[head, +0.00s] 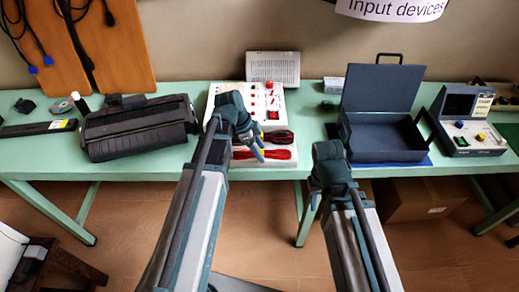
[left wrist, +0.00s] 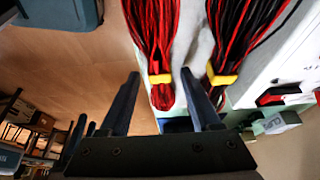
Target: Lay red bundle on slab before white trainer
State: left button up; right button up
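The red bundle (head: 279,154) of cable lies at the table's front edge, over a pale slab (head: 284,164) before the white trainer (head: 288,106). In the left wrist view the red bundle (left wrist: 152,28) has a yellow tie and shows between the fingers. My left gripper (head: 257,148) is open, its fingers either side of the bundle near the tie; contact cannot be told. A black-and-red bundle (head: 283,137) with a yellow tie (left wrist: 224,80) lies beside it. My right gripper (head: 322,187) hangs near the front edge; its fingers are unclear.
A black printer-like machine (head: 138,128) stands left on the green table (head: 60,160). An open dark case (head: 385,137) on a blue mat and a small console (head: 465,125) stand right.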

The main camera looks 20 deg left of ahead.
pick_arm(q)
jog(key=shift+r, duration=0.15)
jog(key=shift+a+r+p, duration=0.15)
jog(key=shift+r+p, duration=0.35)
jog(key=shift+p, duration=0.15)
jog(key=p+v, duration=1)
jog(key=v, duration=0.1)
jog(key=s+d+f+n+g+y, duration=0.1)
jog(key=s+d+n+y, duration=0.4)
jog(key=s+d+n, duration=0.6)
jog(key=shift+s+d+f+y, duration=0.3)
jog(key=shift+s+d, duration=0.8)
jog(key=shift+d, duration=0.75)
